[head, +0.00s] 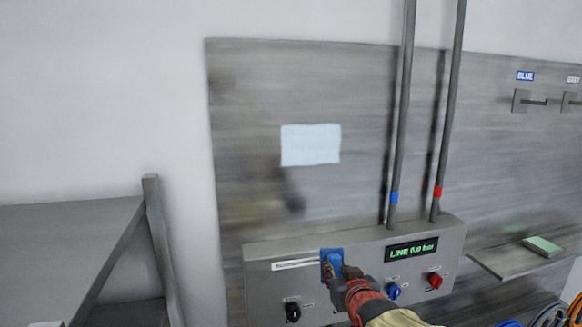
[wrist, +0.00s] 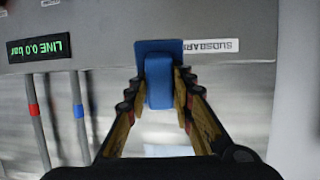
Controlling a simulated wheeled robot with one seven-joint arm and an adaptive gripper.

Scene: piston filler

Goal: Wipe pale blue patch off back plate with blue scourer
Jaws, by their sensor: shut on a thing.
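The pale blue patch (head: 311,145) is a rectangle on the grey metal back plate (head: 350,80), left of the two pipes. In the wrist view a pale strip (wrist: 168,150), likely the patch, shows low between the fingers. My gripper (head: 342,272) is in front of the control box, below the patch and apart from it. It is shut on the blue scourer (head: 332,262), which has a flat blue pad and a block grip. In the wrist view the scourer (wrist: 158,75) sits between both fingers (wrist: 158,100). Whether the scourer touches the box is unclear.
The control box (head: 262,262) has a "LINE 0.0 bar" display (head: 411,249) and black, blue and red knobs. Pipes with blue and red bands rise above it. A shelf (head: 500,262) with a green pad (head: 542,246) is at right. A grey rack (head: 75,225) stands left.

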